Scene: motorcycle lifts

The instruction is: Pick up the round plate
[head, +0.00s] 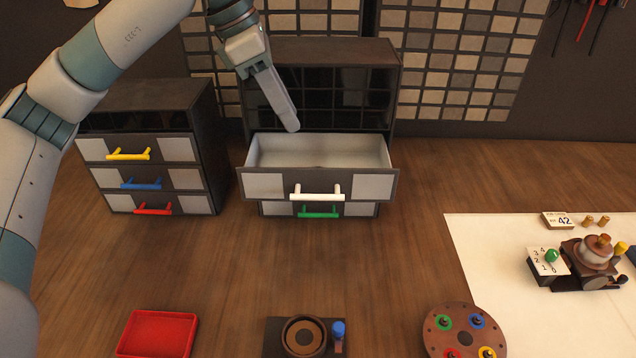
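The round plate (463,338) is most likely the brown disc at the bottom right of the head view. It carries several coloured knobs, green, blue, red and yellow, and its lower edge is cut off by the frame. My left gripper (291,127) hangs over the back of the open drawer with the white handle (317,192), far from the plate. Its fingers line up from this angle, so I cannot tell whether they are apart. I see nothing held in it. My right gripper is not in view.
The open drawer sticks out from the middle cabinet (391,92) and looks empty. A second cabinet (207,128) stands at left. A red tray (158,334) and a dark round fixture (303,337) sit in front. A brown device (592,262) stands on the white sheet (500,245).

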